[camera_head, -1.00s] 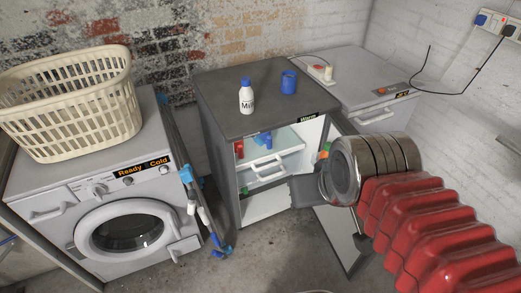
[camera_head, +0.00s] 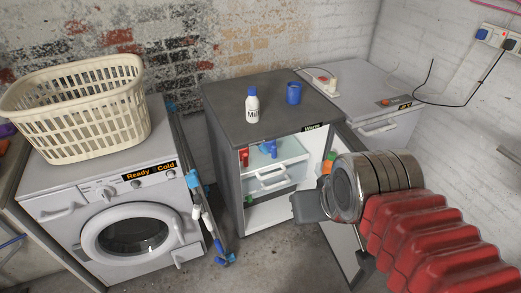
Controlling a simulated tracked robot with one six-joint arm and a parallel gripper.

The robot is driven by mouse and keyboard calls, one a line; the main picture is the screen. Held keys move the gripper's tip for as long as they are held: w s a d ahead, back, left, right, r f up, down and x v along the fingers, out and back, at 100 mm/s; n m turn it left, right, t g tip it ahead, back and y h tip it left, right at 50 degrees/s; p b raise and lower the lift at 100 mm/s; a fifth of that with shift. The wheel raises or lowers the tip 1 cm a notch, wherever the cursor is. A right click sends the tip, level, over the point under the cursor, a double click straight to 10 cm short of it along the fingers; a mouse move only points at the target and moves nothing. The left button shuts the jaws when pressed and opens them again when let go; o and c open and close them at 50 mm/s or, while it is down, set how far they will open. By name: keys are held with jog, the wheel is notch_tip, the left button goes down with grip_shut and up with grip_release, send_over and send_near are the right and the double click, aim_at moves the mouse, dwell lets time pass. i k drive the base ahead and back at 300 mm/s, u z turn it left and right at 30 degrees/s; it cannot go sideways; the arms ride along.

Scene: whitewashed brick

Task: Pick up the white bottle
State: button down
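The white bottle (camera_head: 252,108) has a blue cap and a label that reads "Mil", the rest being out of sight. It stands upright on the dark top of a small fridge (camera_head: 222,98). My gripper (camera_head: 308,207) shows only as a dark grey part at the end of my red and metal arm. It is in front of the open fridge, lower than the bottle and to its right, clear of it. I cannot tell whether its fingers are open or shut.
A blue cup (camera_head: 294,93) stands on the fridge top, right of the bottle. The fridge door (camera_head: 343,250) hangs open beside my arm. A washing machine (camera_head: 70,205) with a cream basket (camera_head: 80,118) stands left. A grey chest unit (camera_head: 375,95) stands right.

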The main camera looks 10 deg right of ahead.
aim_at(252, 103)
jog(key=u, duration=0.05)
jog(key=i, duration=1)
jog(key=z, duration=0.05)
